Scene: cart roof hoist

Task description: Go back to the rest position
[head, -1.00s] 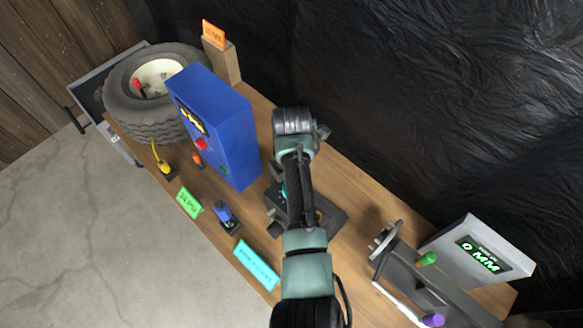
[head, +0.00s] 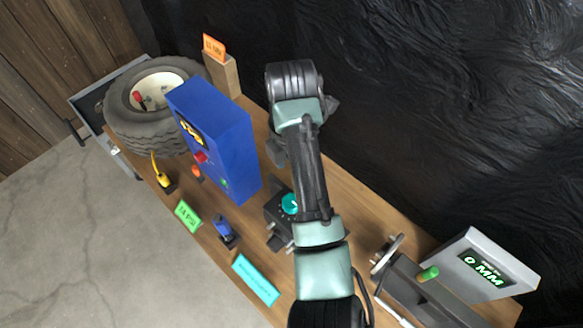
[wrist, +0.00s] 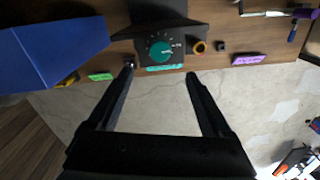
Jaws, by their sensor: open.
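My gripper shows in the wrist view (wrist: 160,80) with its two dark fingers apart and nothing between them. In the head view my arm reaches up over the bench, and its own links hide most of the gripper. In the wrist view the fingers point toward a black device with a teal dial (wrist: 160,50) on the bench. In the head view the teal dial (head: 290,204) shows just left of my arm. I cannot see the fingers touching anything.
A tall blue box (head: 225,140) stands left of my arm, with a tire (head: 145,135) behind it. A grey display reading 0 MM (head: 480,265) stands at the right beside a clamp-like fixture (head: 410,285). Small labels and a blue-topped part (head: 225,230) line the front edge.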

